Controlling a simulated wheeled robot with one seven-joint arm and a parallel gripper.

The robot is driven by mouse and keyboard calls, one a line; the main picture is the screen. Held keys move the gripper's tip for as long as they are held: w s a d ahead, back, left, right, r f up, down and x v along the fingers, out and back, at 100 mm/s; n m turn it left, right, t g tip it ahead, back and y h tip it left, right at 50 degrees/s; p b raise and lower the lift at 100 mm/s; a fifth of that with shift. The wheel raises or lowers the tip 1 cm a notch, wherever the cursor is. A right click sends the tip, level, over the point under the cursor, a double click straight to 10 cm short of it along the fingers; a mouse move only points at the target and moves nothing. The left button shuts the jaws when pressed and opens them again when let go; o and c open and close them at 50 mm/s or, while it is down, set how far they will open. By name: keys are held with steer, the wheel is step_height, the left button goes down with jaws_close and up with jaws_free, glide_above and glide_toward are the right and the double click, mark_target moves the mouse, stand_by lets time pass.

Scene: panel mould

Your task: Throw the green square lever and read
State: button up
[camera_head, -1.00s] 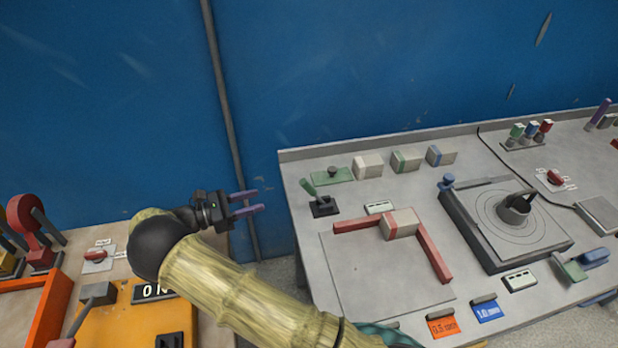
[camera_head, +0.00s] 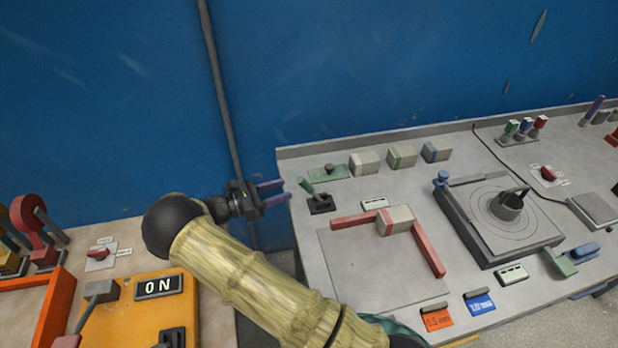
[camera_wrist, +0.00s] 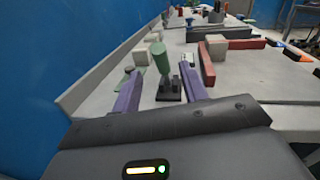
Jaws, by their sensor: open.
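A green-handled lever (camera_head: 306,187) stands on a small black base at the left end of the grey bench. Its handle leans to the left. In the wrist view the green handle (camera_wrist: 160,58) rises between and beyond my two purple fingers, which look apart from it. Whether the handle is square is hard to tell. My gripper (camera_head: 286,190) is open and empty, just left of the lever and level with the bench's left edge. A small pale display (camera_head: 375,203) lies right of the lever; its reading is too small to make out.
A green plate with a knob (camera_head: 328,172) and several pale blocks (camera_head: 402,157) line the bench's back. A red angled fence (camera_head: 430,250) and a grey turntable unit (camera_head: 500,215) stand to the right. An orange box (camera_head: 140,315) at left bears an "ON" sign (camera_head: 158,287).

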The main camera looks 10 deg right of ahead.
mark_target(310, 190)
steer(key=d, duration=0.3)
steer(key=w+d+p, duration=0.1)
steer(key=d, duration=0.2)
steer(key=d+p, duration=0.1)
steer(key=d, duration=0.2)
steer(key=shift+w, duration=0.3)
jaws_close()
